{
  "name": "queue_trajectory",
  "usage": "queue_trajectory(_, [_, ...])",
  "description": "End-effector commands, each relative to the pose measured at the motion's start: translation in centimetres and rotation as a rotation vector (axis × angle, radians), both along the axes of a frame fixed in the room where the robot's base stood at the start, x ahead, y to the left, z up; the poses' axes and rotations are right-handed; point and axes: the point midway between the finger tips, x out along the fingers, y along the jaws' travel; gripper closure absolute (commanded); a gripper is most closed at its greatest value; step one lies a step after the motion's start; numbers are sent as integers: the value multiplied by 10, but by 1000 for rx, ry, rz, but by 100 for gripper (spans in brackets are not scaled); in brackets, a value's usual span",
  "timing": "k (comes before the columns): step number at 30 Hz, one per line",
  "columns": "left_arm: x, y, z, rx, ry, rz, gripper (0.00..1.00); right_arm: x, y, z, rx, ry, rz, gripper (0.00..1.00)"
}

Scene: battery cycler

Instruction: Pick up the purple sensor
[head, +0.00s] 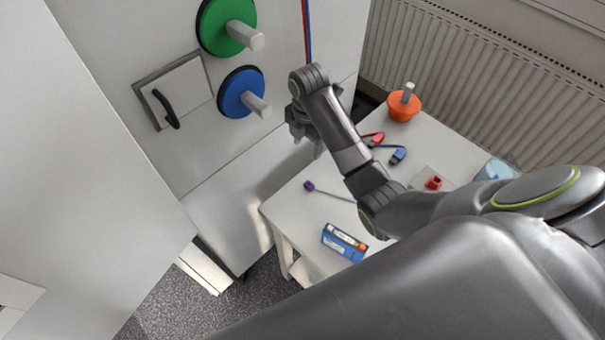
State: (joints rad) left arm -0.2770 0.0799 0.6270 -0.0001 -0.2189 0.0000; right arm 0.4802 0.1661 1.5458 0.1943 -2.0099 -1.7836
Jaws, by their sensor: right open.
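The purple sensor (309,186) is a small purple block with a thin grey lead. It lies on the white table near its left edge, and its lead runs right until my right arm hides it. My right gripper (309,150) is open and empty. It hangs in the air above and beyond the sensor in the picture, apart from it, with its fingers pointing down. Part of the gripper is hidden behind my own wrist. My left gripper is not in the head view.
On the white table (328,208) are a blue meter (344,243), red (372,139) and blue (398,155) clamps, a red block (433,183) and an orange knobbed piece (403,106). A cabinet with green (222,27) and blue (238,92) discs stands left. A radiator (470,85) is behind.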

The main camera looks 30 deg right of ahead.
Motion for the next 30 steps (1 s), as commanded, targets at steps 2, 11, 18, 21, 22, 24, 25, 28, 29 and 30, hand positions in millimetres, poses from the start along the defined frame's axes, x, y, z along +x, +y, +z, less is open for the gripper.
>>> queue_trajectory(2, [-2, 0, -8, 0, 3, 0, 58, -1, 0, -8, 1, 1, 0, 47])
queue_trajectory(11, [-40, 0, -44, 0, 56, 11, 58, -1, 0, -42, 0, 1, 0, 47])
queue_trajectory(18, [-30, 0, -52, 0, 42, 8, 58, -3, 0, -78, 1, 7, 0, 47])
queue_trajectory(21, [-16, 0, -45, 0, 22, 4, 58, -2, 0, -96, 1, 6, -1, 47])
queue_trajectory(22, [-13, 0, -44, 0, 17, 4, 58, -2, 0, -101, 0, 5, -1, 47])
queue_trajectory(24, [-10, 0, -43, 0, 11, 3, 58, -2, 0, -110, 1, 4, -1, 47])
queue_trajectory(25, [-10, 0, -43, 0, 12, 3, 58, -2, 0, -113, 1, 3, -1, 47])
queue_trajectory(28, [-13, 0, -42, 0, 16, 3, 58, -2, 0, -120, 1, 1, 0, 47])
queue_trajectory(29, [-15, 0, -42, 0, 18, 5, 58, -2, -1, -121, 1, 1, 0, 47])
queue_trajectory(30, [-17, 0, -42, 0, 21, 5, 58, -2, -1, -122, 0, 2, 0, 47])
